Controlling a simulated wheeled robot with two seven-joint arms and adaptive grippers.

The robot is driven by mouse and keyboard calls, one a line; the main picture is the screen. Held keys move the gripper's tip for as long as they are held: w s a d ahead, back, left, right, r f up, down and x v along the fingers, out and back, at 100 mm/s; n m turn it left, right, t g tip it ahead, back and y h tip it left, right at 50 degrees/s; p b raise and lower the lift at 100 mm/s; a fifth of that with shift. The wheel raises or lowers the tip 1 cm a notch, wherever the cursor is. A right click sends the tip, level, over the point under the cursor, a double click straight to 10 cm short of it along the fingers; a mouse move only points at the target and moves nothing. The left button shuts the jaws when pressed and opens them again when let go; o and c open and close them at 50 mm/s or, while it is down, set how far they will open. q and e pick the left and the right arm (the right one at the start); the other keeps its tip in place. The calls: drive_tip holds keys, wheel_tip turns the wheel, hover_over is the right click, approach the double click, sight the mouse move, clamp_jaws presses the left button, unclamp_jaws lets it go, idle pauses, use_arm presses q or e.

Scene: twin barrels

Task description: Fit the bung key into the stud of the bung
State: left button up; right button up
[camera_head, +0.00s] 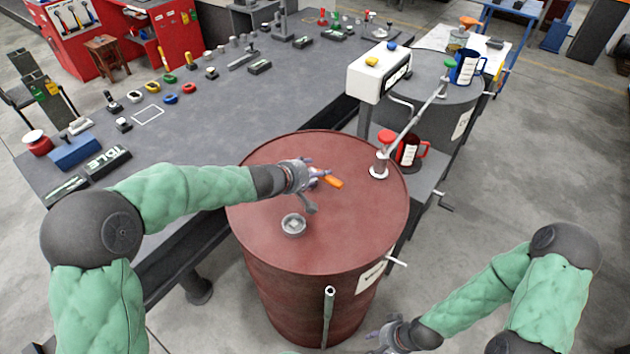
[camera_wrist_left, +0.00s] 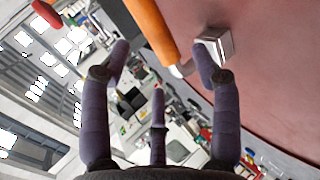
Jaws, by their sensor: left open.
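The bung (camera_head: 293,224) is a round grey metal fitting on the top of the red barrel (camera_head: 265,255), near its front left. A key with an orange handle (camera_head: 333,182) lies on the barrel top behind and to the right of the bung; its orange handle (camera_wrist_left: 150,28) also shows in the left wrist view, with a silver metal end beside a fingertip. My left gripper (camera_head: 318,172) is open over the key, with the handle across the gap between its fingers and no grip on it. My right gripper (camera_head: 378,340) hangs low at the bottom edge; its finger opening is unclear.
A second, grey barrel (camera_head: 440,85) with a blue mug (camera_head: 467,67) stands behind. The grey workbench (camera_head: 200,125) with several small parts lies to the left.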

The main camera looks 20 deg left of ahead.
sight(319, 170)
use_arm(q)
drive_tip(key=w+f, duration=0.2)
drive_tip(key=shift+w+f, duration=0.1)
drive_tip(key=shift+w, duration=0.25)
drive_tip(key=shift+w+d+f+b, duration=0.25)
drive_tip(key=shift+w+b, duration=0.1)
drive_tip(key=shift+w, duration=0.1)
clamp_jaws()
drive_tip(key=shift+r, duration=0.15)
